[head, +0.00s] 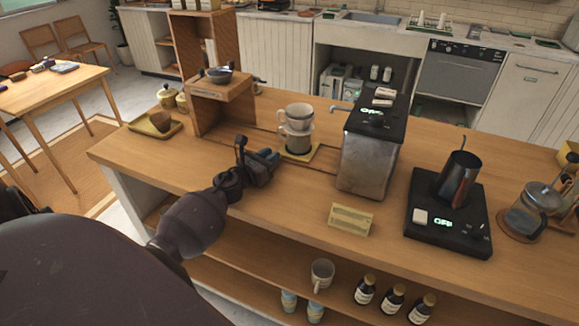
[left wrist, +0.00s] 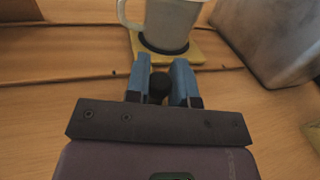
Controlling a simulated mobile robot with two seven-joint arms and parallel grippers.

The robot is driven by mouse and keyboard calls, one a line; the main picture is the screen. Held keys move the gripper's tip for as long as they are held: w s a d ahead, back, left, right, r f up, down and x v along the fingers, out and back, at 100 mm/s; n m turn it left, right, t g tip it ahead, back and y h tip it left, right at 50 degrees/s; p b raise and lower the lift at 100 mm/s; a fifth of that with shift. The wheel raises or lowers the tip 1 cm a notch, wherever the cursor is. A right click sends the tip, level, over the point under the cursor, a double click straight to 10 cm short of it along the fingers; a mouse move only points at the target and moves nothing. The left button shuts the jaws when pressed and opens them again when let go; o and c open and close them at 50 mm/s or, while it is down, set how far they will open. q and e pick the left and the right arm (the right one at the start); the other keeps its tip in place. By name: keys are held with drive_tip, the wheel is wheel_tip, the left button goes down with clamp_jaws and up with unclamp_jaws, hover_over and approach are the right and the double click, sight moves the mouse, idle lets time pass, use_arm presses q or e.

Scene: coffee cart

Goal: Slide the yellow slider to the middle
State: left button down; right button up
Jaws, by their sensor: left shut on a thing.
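The yellow slider (head: 311,159) is a flat yellow plate on the wooden counter, between the wooden stand and the metal coffee machine. A white cup with a dripper (head: 297,117) stands on it. In the left wrist view the slider (left wrist: 205,58) lies just beyond my fingers, under the white cup (left wrist: 172,22). My left gripper (head: 270,158) is low over the counter at the slider's near side. Its blue fingers (left wrist: 160,80) are shut on a dark round knob (left wrist: 158,88). The knob's link to the slider is hidden. My right gripper is not in view.
The metal coffee machine (head: 367,160) stands right of the slider, and the wooden stand (head: 215,110) is to its left. Dark grooves run along the counter by the slider.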

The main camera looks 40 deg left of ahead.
use_arm(q)
drive_tip(key=a+b, duration=0.1)
drive_tip(key=a, duration=0.1)
drive_tip(key=s+a+b, duration=0.1)
drive_tip(key=a, duration=0.1)
drive_tip(key=a+b, duration=0.1)
drive_tip(key=a, duration=0.2)
drive_tip(key=shift+s+a+f, duration=0.1)
drive_tip(key=shift+s+f, duration=0.1)
drive_tip(key=shift+s, duration=0.2)
drive_tip(key=shift+a, duration=0.3)
drive_tip(key=shift+s+a+r, duration=0.1)
drive_tip(key=shift+a+r, duration=0.1)
drive_tip(key=shift+a, duration=0.05)
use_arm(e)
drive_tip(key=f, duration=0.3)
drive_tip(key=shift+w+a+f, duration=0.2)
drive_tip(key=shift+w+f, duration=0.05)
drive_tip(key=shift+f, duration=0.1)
use_arm(q)
drive_tip(key=c, duration=1)
unclamp_jaws()
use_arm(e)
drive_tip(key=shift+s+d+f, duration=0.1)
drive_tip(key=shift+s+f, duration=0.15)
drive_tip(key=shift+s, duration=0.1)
